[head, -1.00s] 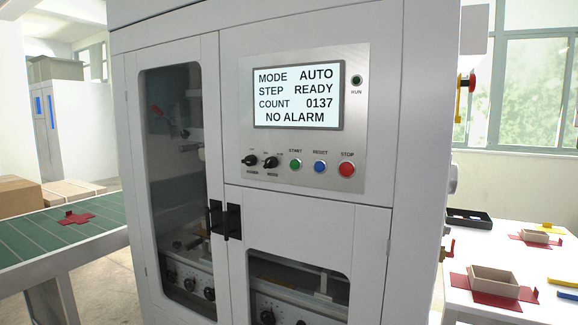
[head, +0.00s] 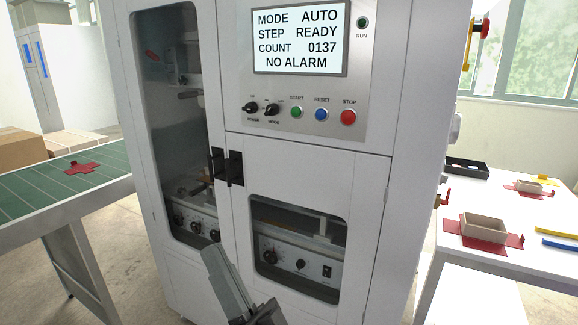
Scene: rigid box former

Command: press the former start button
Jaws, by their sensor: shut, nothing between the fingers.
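The start button (head: 297,112) is a round green button under the label START on the panel of the white former (head: 310,170). The blue reset button (head: 321,115) and red stop button (head: 348,117) sit to its right. The screen (head: 300,38) reads MODE AUTO, STEP READY, COUNT 0137, NO ALARM. The RUN lamp (head: 362,23) looks dark. My gripper (head: 214,253) shows as a grey shape at the bottom, in front of the lower doors. Its fingers are shut and empty, well below and left of the start button, not touching it.
Two black knobs (head: 261,109) are left of the start button. Black door handles (head: 227,167) stick out between my gripper and the panel. A green conveyor (head: 40,205) is at left; a white table (head: 480,255) with trays is at right.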

